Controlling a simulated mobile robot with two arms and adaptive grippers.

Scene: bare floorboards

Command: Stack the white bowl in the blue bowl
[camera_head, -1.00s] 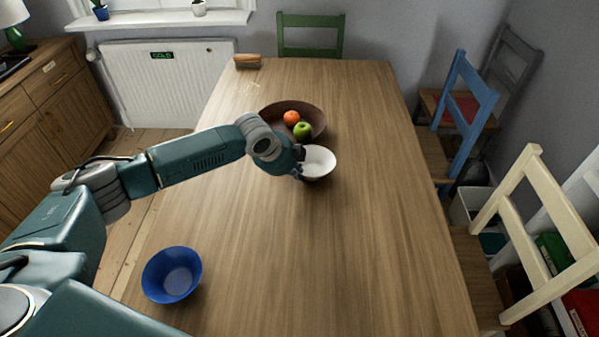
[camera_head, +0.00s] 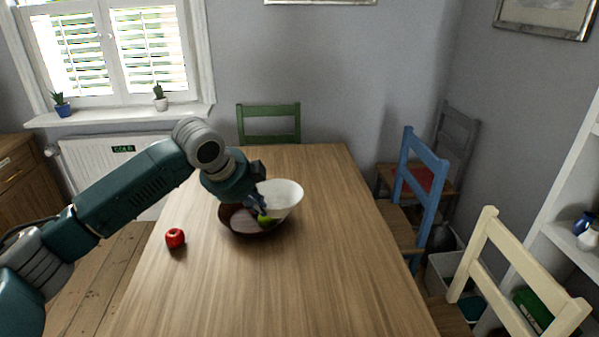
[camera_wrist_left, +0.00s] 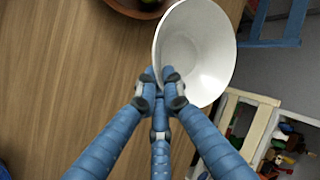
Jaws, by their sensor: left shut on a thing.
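In the left wrist view the fingers (camera_wrist_left: 162,85) are shut on the rim of the white bowl (camera_wrist_left: 205,50), whose inside is empty. The blue bowl is out of the head view. A small blue patch (camera_wrist_left: 3,172) at the lower left corner of the left wrist view may be part of it. My right gripper is not in view.
A brown bowl (camera_head: 240,228) holding a green apple (camera_head: 264,219) is partly hidden by my gripper and the white bowl. A red apple (camera_head: 175,238) lies on the table (camera_head: 300,290) to its left. The table's near part is clear. Chairs stand along the right side.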

